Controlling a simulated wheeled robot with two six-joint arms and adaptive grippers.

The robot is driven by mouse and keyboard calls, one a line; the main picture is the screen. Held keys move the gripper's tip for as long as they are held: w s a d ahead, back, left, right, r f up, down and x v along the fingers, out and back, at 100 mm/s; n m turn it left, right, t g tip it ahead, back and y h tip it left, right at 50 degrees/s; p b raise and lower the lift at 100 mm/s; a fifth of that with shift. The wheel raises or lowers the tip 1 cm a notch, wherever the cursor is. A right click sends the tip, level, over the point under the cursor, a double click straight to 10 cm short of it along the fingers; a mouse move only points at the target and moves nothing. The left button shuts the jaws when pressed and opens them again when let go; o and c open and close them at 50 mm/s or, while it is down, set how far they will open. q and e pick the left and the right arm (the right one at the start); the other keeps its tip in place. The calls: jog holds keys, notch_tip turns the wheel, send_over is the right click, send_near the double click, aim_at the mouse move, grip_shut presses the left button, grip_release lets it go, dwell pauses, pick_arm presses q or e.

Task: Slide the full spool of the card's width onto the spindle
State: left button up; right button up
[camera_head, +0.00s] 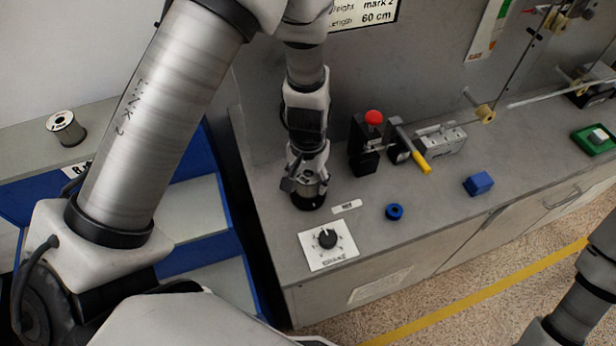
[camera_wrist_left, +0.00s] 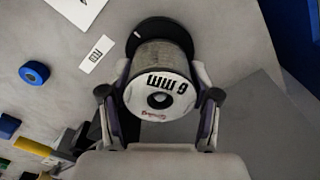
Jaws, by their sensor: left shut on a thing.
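My left gripper (camera_head: 308,182) is low over the bench, left of the red-topped device. In the left wrist view its fingers (camera_wrist_left: 160,112) are shut on a spool (camera_wrist_left: 165,58) with grey winding and a white end face marked 6 mm, with a hole at its centre. A wider black disc (camera_wrist_left: 148,29) lies behind the spool; I cannot tell if it is the spool's flange or a base under it. I see no spindle clearly. My right gripper is out of view.
Another spool (camera_head: 66,128) stands on the shelf at left. On the bench are a dial plate (camera_head: 312,258), a small label (camera_head: 346,206), a blue ring (camera_head: 394,212), a blue block (camera_head: 478,184), a red-topped device (camera_head: 373,118) and a yellow-handled clamp (camera_head: 421,160). The front right bench is clear.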

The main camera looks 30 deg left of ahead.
aim_at(308, 175)
pick_arm(q)
jog(key=shift+f+b, duration=0.75)
jog(key=shift+f, duration=0.25)
jog(key=o, duration=1.6)
jog(key=shift+r, duration=0.1)
jog(key=shift+o, duration=0.2)
notch_tip(308, 175, up, 12)
